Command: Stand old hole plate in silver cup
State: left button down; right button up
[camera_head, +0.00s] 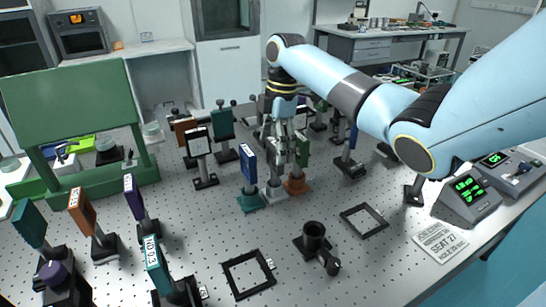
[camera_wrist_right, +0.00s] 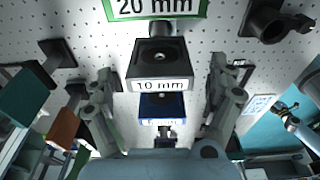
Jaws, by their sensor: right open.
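My right gripper (camera_head: 281,155) comes down from above among the plates at the middle of the table. In the right wrist view its two fingers are spread, with open space between them (camera_wrist_right: 164,80). A dark plate labelled "10 mm" (camera_wrist_right: 160,62) and a blue plate (camera_wrist_right: 161,106) show in that space, and I see no finger touching either. A silver-grey base (camera_head: 273,192) is below the gripper, between a teal and an orange base; its cup is largely hidden. I cannot tell which plate is the old hole plate. My left gripper is out of view.
A blue plate (camera_head: 248,165) and a green plate (camera_head: 303,149) stand close beside the gripper. A black cup holder (camera_head: 313,238) and black square frames (camera_head: 248,274) are in front. A green board (camera_head: 68,100) stands left.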

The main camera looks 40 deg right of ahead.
jog(key=r, duration=0.5)
jog(key=d+r+b, duration=0.1)
jog(key=r, duration=0.2)
jog(key=shift+s+r, duration=0.1)
jog(key=shift+s, duration=0.05)
